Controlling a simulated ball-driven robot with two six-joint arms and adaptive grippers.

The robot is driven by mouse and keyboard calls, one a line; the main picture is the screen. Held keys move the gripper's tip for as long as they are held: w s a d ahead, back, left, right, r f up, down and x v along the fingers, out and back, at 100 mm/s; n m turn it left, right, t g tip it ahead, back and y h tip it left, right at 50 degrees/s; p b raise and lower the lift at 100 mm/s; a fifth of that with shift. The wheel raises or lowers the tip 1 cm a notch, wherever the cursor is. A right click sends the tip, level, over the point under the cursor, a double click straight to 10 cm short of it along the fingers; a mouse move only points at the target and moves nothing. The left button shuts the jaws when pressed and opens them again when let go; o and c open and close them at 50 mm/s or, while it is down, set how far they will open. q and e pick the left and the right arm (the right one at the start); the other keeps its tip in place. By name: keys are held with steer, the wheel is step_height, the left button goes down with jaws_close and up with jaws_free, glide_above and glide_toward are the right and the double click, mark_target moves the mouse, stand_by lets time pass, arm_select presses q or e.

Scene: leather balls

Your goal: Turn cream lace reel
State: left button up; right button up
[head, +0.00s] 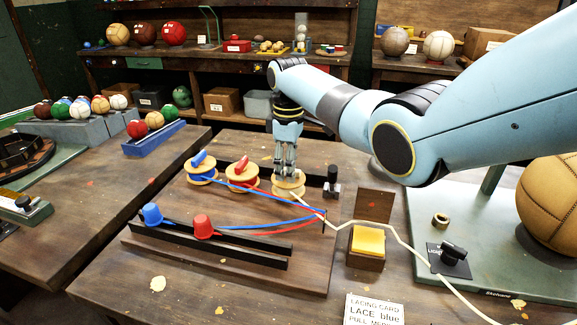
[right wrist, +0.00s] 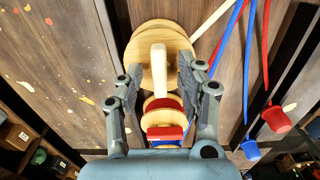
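The cream lace reel (head: 289,190) is a pale wooden spool at the right end of a row of reels on the wooden board. Its cream lace (head: 392,229) runs off to the front right. My right gripper (head: 288,173) points down over this reel. In the right wrist view, the reel's cream handle (right wrist: 158,66) stands up between the fingers of my right gripper (right wrist: 160,82), with a gap on each side. The red reel (head: 242,177) and blue reel (head: 202,172) sit to its left. My left gripper is not in view.
Black rails (head: 240,240) cross the board's front, with blue (head: 152,214) and red (head: 204,227) cups on them. A box with a yellow block (head: 368,241) and a black switch (head: 452,254) lie further right.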

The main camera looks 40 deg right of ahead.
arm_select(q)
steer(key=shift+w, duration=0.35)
arm_select(e)
jaws_close()
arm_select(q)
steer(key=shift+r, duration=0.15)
arm_select(e)
steer(key=shift+r+m+p, duration=0.15)
steer(key=shift+m+p, duration=0.9)
steer(key=shift+m, duration=0.15)
steer(key=m+p, duration=0.1)
steer(key=m, duration=0.1)
steer(key=shift+m+p, duration=0.3)
steer(key=shift+m, duration=0.1)
steer(key=m+p, duration=0.1)
steer(key=m, duration=0.2)
steer(key=shift+m, duration=0.3)
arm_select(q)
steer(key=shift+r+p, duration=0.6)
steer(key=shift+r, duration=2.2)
arm_select(e)
steer(key=shift+m, duration=1.7)
